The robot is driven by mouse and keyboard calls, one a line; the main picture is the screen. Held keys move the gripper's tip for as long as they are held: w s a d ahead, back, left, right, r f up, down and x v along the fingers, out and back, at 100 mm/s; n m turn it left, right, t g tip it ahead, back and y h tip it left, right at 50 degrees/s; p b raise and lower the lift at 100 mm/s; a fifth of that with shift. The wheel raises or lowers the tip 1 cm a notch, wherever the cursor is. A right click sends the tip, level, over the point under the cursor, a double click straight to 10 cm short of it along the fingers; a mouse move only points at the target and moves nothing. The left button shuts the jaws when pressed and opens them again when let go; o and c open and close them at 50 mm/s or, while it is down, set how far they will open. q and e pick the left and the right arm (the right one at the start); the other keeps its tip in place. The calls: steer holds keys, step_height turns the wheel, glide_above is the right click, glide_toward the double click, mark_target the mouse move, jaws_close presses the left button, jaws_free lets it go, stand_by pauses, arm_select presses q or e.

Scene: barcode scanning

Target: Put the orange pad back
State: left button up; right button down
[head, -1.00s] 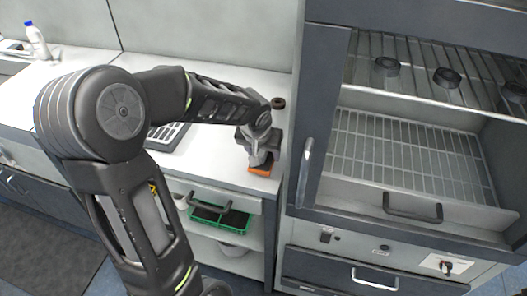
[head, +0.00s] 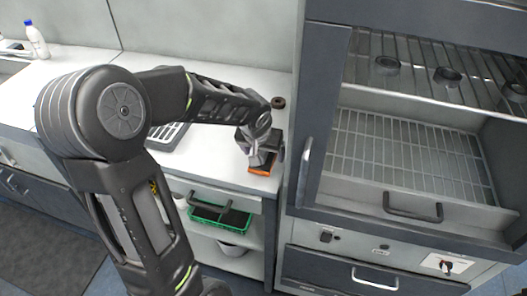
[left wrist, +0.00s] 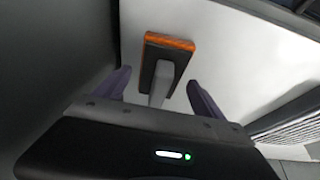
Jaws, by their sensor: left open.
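The orange pad (head: 264,170) lies on the white counter near its front right corner, mostly hidden under my left gripper (head: 262,157) in the head view. In the left wrist view the pad (left wrist: 170,44) shows an orange rim, a dark face and a grey handle (left wrist: 161,82) standing out from it. My left gripper (left wrist: 162,88) is open there, with one finger on each side of the handle. My right gripper is not in view.
A dark ring (head: 278,103) lies on the counter behind the gripper. A grey rack (head: 167,136) lies to its left. An oven-like cabinet (head: 312,150) stands close on the right. A green tray (head: 222,216) is on a shelf below. A white bottle (head: 38,42) stands far left.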

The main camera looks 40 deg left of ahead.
arm_select(q)
steer(key=v, duration=1.2)
steer(key=shift+b, duration=0.35)
